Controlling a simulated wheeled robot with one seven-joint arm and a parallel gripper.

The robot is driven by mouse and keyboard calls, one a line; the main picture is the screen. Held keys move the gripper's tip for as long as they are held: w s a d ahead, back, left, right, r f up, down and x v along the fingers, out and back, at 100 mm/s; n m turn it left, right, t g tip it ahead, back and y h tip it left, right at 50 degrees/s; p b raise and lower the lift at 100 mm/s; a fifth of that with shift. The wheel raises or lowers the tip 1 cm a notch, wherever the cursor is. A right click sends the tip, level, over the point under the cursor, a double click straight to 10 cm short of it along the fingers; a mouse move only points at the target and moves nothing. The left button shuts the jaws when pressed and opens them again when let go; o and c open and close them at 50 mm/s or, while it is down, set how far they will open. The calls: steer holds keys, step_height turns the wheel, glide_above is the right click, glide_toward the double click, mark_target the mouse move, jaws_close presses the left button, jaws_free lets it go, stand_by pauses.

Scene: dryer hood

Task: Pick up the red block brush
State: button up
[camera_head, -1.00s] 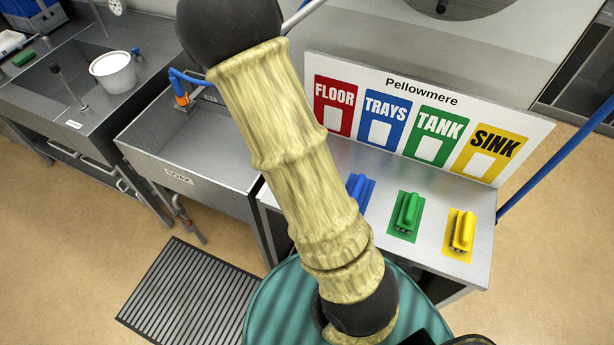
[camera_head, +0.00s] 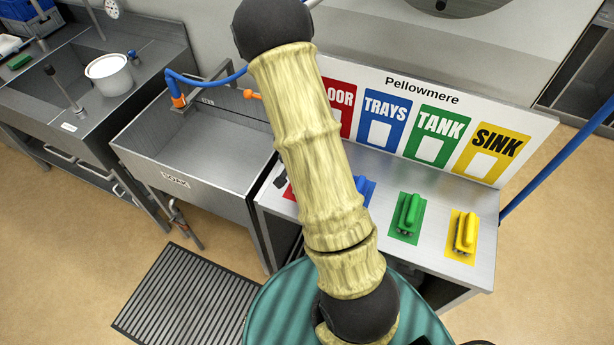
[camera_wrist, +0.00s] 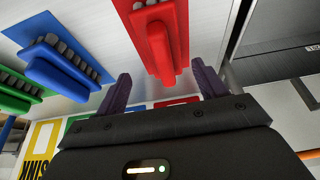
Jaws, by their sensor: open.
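The red block brush (camera_wrist: 153,42) lies on its red mat (camera_wrist: 125,8) in the wrist view, with its long rounded handle facing my gripper. My gripper (camera_wrist: 161,70) is open, its two dark fingers apart. The near end of the red handle appears between the fingertips, and I cannot tell how far beyond them it is. In the head view my arm hides most of the brush; only a sliver of red (camera_head: 289,193) shows left of the arm at the bench's left edge.
On the steel bench (camera_head: 468,270), a blue brush (camera_head: 365,188), green brush (camera_head: 409,212) and yellow brush (camera_head: 466,232) stand in a row to the right. A labelled sign board (camera_head: 400,85) rises behind. A soak sink (camera_head: 195,140) adjoins at left.

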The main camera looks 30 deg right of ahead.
steer(key=shift+w+a+f, duration=0.1)
steer(key=shift+a, duration=0.05)
steer(key=shift+f+p, duration=0.3)
steer(key=shift+f, duration=0.3)
steer(key=shift+w+p+x, duration=0.1)
steer(key=shift+p+x, duration=0.1)
steer(key=shift+x, duration=0.8)
steer(key=shift+w+p+x, duration=0.15)
steer(key=shift+p+x, duration=0.05)
steer(key=shift+x, duration=0.75)
steer(key=c, duration=1.1)
